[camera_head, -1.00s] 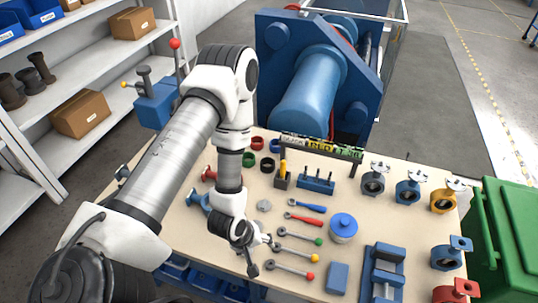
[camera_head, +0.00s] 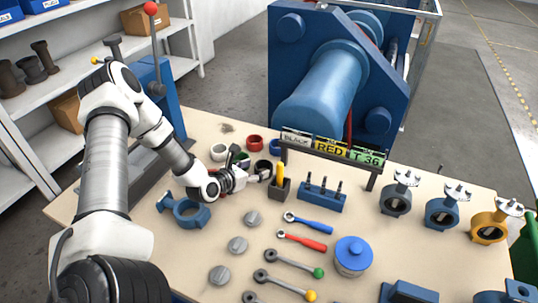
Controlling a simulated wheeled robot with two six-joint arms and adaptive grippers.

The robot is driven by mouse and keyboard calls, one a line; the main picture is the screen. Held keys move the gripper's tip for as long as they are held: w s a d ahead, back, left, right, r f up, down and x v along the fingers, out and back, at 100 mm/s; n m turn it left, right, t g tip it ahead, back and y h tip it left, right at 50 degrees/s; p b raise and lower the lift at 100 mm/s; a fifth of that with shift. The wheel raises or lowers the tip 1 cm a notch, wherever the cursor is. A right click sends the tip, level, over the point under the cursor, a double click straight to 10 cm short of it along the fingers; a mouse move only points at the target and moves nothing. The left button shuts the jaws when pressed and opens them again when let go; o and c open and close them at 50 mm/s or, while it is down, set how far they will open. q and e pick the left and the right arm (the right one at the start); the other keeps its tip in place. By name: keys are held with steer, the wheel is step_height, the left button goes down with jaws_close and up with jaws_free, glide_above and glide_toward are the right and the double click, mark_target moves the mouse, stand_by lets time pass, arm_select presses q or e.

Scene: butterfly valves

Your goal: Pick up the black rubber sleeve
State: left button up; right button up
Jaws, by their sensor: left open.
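The black rubber sleeve (camera_head: 264,165) stands on the workbench near its back, just left of the yellow-handled tool in its block. My left gripper (camera_head: 251,167) is open and low over the bench, its fingers pointing right toward the black sleeve. Its fingertips are close beside the sleeve and partly overlap it in the picture. I cannot tell whether they touch it. My right gripper is out of view.
A red sleeve (camera_head: 255,142), a blue sleeve (camera_head: 277,146), a white sleeve (camera_head: 219,152) and a partly hidden green sleeve (camera_head: 242,159) stand nearby. A yellow-handled tool block (camera_head: 280,188) and a sign rack (camera_head: 333,159) are close on the right.

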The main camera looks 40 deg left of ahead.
mark_target(269, 164)
arm_select(q)
steer(key=shift+d+f+b, duration=0.1)
steer(key=shift+f+b, duration=0.2)
steer(key=shift+w+f+b, duration=0.1)
steer(key=shift+w+b, duration=0.2)
steer(key=shift+b, duration=0.1)
steer(key=b+x, duration=0.3)
steer(key=x, duration=0.3)
steer(key=shift+f, duration=0.15)
steer(key=shift+w+b, duration=0.3)
steer(key=shift+r, duration=0.2)
steer(key=c, duration=0.8)
